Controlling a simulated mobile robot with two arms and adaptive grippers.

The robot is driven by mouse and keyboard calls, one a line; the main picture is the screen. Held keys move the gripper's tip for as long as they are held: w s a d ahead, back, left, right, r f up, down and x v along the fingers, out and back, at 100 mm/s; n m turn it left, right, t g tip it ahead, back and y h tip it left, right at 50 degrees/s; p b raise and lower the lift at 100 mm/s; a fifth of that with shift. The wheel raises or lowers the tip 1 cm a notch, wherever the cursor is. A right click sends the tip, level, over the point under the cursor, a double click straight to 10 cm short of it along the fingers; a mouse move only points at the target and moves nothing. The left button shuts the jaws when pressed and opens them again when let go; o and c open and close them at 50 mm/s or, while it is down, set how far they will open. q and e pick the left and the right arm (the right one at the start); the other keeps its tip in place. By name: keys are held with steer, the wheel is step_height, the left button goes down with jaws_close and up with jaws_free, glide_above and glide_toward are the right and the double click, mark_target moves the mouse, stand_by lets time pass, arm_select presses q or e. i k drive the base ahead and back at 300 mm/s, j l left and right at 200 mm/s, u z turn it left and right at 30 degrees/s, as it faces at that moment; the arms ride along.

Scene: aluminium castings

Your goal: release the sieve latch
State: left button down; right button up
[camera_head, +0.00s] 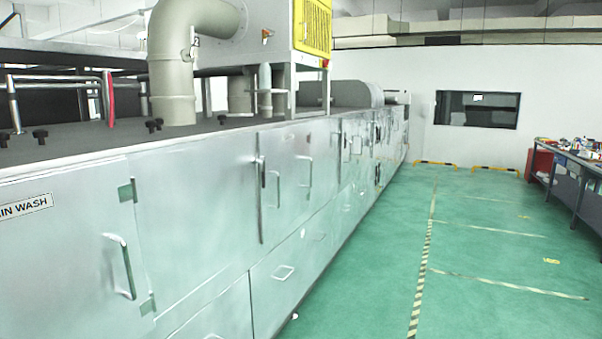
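A long silver metal machine (200,170) runs from the left foreground towards the far wall. A dark upright latch-like fitting (262,172) sits on the edge of a door further along, beside another bar handle (309,172). I cannot tell which fitting is the sieve latch, and no sieve is recognisable. Neither of my grippers shows.
Green floor (490,235) with striped tape lines (424,260) lies open along the machine's right side. A cluttered workbench (580,170) stands at the right. Low yellow-black barriers (436,164) stand by the far wall. A thick duct (172,70) rises from the machine.

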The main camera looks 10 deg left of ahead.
mark_target(261, 160)
steer(key=i+z, duration=0.35)
steer(key=i, duration=1.4)
steer(key=j, duration=0.05)
